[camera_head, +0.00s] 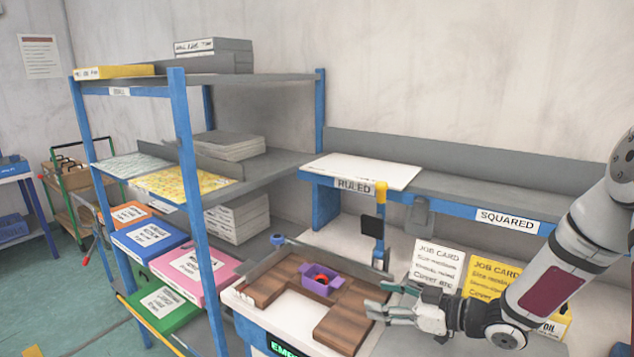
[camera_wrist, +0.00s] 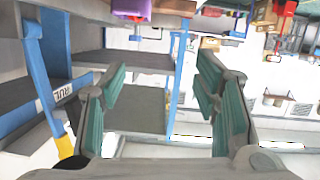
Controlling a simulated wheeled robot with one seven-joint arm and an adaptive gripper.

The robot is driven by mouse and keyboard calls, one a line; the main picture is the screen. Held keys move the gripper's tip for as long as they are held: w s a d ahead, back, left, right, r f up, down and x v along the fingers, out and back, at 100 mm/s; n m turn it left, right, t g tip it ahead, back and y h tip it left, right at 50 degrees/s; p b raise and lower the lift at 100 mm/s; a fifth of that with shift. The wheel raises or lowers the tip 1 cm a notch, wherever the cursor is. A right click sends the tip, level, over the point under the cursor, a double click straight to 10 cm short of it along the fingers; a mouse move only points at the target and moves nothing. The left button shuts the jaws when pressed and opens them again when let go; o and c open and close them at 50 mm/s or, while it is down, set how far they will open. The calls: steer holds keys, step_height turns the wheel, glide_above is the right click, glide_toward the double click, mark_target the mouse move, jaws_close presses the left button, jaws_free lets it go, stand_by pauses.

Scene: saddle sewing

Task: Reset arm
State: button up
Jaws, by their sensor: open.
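My gripper (camera_head: 378,300) is in the head view at lower right, above the bench near the right end of the brown wooden pieces. Its jaws are open and nothing shows between them. In the wrist view my gripper (camera_wrist: 165,95) has its two green-padded fingers spread apart, with shelving seen beyond them. My arm comes in from the right edge of the head view.
A purple bin (camera_head: 320,282) with something red inside stands among the wooden pieces (camera_head: 345,320). Job cards (camera_head: 438,264) stand behind my gripper. A blue-framed shelf (camera_head: 185,150) with colored boxes is at left.

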steer(key=s+d+r+m+h, duration=0.4)
steer(key=d+r+m+h, duration=0.2)
steer(key=d+r+h, duration=0.65)
steer(key=s+a+r+m+g, duration=0.1)
steer(key=s+a+r+m, duration=0.1)
steer(key=s, duration=0.7)
steer(key=s+a+r+m+g, duration=0.1)
steer(key=s+a+r+m, duration=0.1)
steer(key=s, duration=0.7)
steer(key=s+a+r+m+g, duration=0.1)
steer(key=s+a, duration=0.3)
steer(key=s, duration=0.5)
steer(key=shift+r+m+g, duration=0.4)
steer(key=shift+r+g, duration=0.2)
steer(key=shift+r, duration=0.15)
steer(key=shift+w, duration=0.1)
